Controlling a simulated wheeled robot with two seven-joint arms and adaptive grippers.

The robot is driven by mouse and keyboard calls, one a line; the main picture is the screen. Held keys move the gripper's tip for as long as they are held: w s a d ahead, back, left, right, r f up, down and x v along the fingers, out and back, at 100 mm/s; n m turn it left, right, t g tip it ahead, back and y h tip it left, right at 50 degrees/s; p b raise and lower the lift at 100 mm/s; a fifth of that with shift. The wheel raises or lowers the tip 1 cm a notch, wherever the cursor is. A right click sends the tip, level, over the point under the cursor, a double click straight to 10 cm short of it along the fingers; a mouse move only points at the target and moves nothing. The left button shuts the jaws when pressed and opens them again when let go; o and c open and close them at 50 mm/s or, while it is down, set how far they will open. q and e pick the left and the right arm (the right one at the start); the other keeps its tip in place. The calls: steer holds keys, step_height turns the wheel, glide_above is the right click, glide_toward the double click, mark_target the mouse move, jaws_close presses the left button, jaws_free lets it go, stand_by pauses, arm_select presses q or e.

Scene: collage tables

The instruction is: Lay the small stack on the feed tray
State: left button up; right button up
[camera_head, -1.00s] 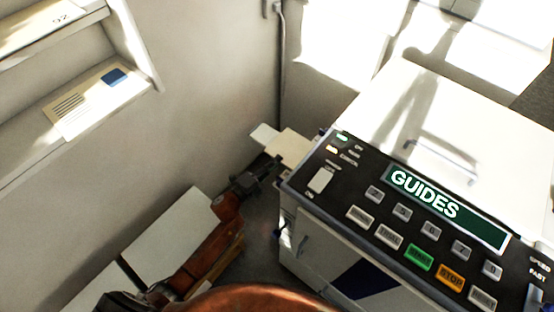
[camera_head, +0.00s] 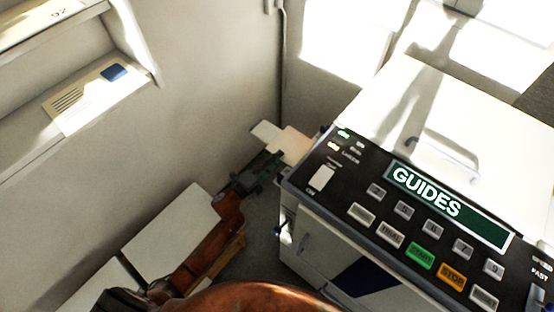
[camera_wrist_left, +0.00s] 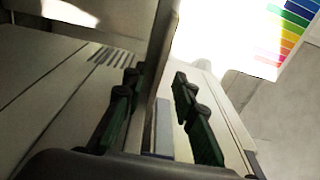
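The feed tray (camera_head: 266,131) is a pale flat piece at the left side of the duplicating machine. A cream, slightly pinkish flat piece (camera_head: 293,144) lies beside the machine's corner, seemingly the small stack on the tray; I cannot tell the two apart surely. My left gripper (camera_head: 268,163) is just in front of and below it. In the left wrist view my left gripper (camera_wrist_left: 158,100) has its green-black fingers apart. A thin pale upright edge shows between them, with a gap to the right finger. My right gripper is not in view.
The machine (camera_head: 425,215) with its button panel and GUIDES sign fills the right. A wall (camera_head: 200,90) stands behind the arm, with a ledge (camera_head: 100,95) at upper left. Pale flat surfaces (camera_head: 175,232) lie under my arm. A colour chart (camera_wrist_left: 293,35) shows in the wrist view.

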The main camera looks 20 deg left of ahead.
arm_select(q)
steer(key=v, duration=1.2)
stand_by(0.3)
